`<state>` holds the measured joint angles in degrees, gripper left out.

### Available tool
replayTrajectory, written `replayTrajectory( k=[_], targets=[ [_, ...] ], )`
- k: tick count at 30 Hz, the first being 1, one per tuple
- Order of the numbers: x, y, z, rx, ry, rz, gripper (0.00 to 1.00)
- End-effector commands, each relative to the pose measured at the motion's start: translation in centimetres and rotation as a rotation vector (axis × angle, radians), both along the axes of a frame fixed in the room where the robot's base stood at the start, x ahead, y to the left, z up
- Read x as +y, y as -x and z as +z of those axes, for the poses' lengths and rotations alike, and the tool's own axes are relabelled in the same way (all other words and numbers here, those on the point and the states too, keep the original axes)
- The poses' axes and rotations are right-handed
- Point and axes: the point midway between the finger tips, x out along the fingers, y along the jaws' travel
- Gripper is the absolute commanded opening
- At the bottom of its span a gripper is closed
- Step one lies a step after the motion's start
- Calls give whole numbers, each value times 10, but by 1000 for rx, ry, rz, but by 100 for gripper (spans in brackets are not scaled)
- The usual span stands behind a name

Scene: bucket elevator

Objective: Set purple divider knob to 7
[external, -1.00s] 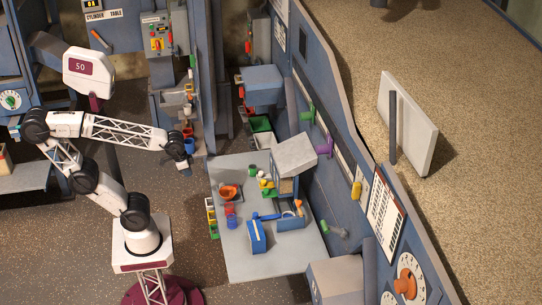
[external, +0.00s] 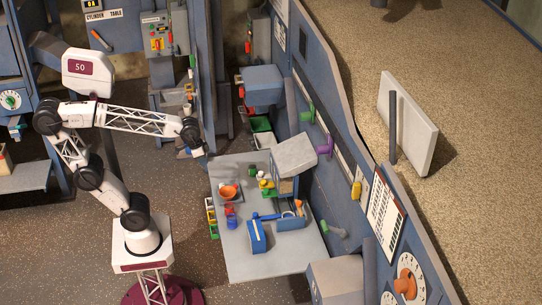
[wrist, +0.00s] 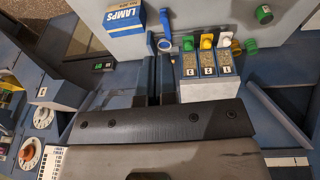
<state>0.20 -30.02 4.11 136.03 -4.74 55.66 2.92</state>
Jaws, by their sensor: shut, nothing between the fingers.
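A purple T-shaped knob (external: 325,147) sticks out of the long sloping blue panel, right of the grey workbench. Its scale and setting are too small to read. It is not clearly seen in the wrist view. My gripper (external: 204,159) hangs at the bench's back left corner, well left of the purple knob and apart from it. In the wrist view the two dark fingers (wrist: 157,63) are close together with nothing held between them.
Green (external: 307,112) and yellow (external: 357,190) knobs share the panel. The bench (external: 248,270) carries a hooded box (external: 296,154), an orange bowl (external: 228,191) and a blue box (external: 256,236).

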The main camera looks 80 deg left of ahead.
Motion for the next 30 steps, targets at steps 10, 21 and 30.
replayTrajectory(
  k=[10,21,30],
  targets=[
    [-9,-79,54,-18,59,-7,0],
    [-18,-163,104,-38,123,-20,0],
    [-24,-231,138,-58,175,-34,0]
  ],
)
